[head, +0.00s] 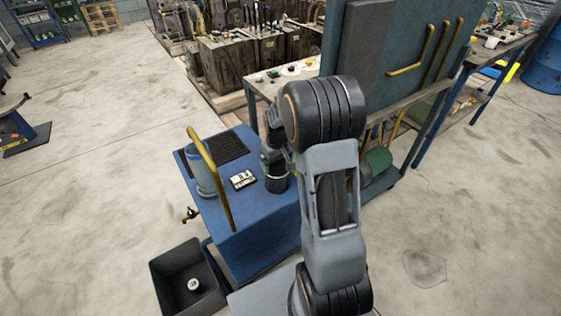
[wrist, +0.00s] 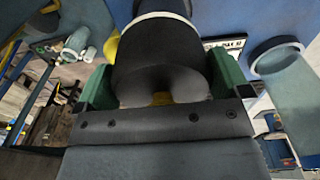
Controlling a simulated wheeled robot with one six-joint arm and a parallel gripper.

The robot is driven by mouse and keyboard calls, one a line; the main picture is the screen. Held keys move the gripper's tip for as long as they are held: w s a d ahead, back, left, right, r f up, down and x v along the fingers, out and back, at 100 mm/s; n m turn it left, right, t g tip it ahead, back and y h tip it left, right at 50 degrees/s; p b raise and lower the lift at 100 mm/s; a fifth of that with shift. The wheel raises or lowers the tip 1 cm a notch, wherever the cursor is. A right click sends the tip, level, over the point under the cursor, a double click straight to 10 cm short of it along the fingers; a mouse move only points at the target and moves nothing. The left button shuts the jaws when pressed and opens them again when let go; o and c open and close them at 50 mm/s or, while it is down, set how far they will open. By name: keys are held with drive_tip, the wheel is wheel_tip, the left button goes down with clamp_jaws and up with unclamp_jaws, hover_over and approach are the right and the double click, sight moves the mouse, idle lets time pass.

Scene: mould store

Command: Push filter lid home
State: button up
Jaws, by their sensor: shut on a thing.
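My gripper (wrist: 162,85) shows in the wrist view with a green pad on either side. It is shut on a dark, rounded thing (wrist: 158,50) with a pale band at its far end, which I take to be the filter lid. In the head view my gripper (head: 274,156) points down over the right part of a blue cabinet top (head: 218,140). A dark cylinder (head: 277,184) stands directly below it there. My arm hides part of this area, and I cannot tell how the lid sits on what is below.
A grey-blue cylinder (head: 203,178) stands at the cabinet's left, behind a yellow bar (head: 212,180). A black bin (head: 172,275) holding a small white thing is on the floor. A bench stands behind.

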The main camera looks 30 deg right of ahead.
sight(278, 169)
drive_tip(key=shift+s+a+f+g, duration=0.15)
drive_tip(key=shift+s+f, duration=0.2)
drive_tip(key=shift+f, duration=0.35)
drive_tip(key=shift+s+a+f+g, duration=0.15)
drive_tip(key=shift+s+f, duration=0.2)
drive_tip(key=shift+f, duration=0.3)
drive_tip(key=shift+r, duration=0.1)
drive_tip(key=shift+w+r, duration=0.1)
drive_tip(key=shift+w, duration=0.05)
drive_tip(key=shift+w+d+f, duration=0.15)
drive_tip(key=shift+w+f, duration=0.5)
drive_tip(key=shift+f, duration=0.3)
drive_tip(key=c, duration=0.4)
drive_tip(key=shift+r, duration=0.2)
drive_tip(key=shift+r, duration=0.1)
drive_tip(key=o, duration=1.2)
drive_tip(key=shift+o, duration=0.2)
wheel_tip(278, 169, up, 14)
drive_tip(key=p, duration=0.2)
drive_tip(key=shift+r+p, duration=0.25)
drive_tip(key=shift+p, duration=0.05)
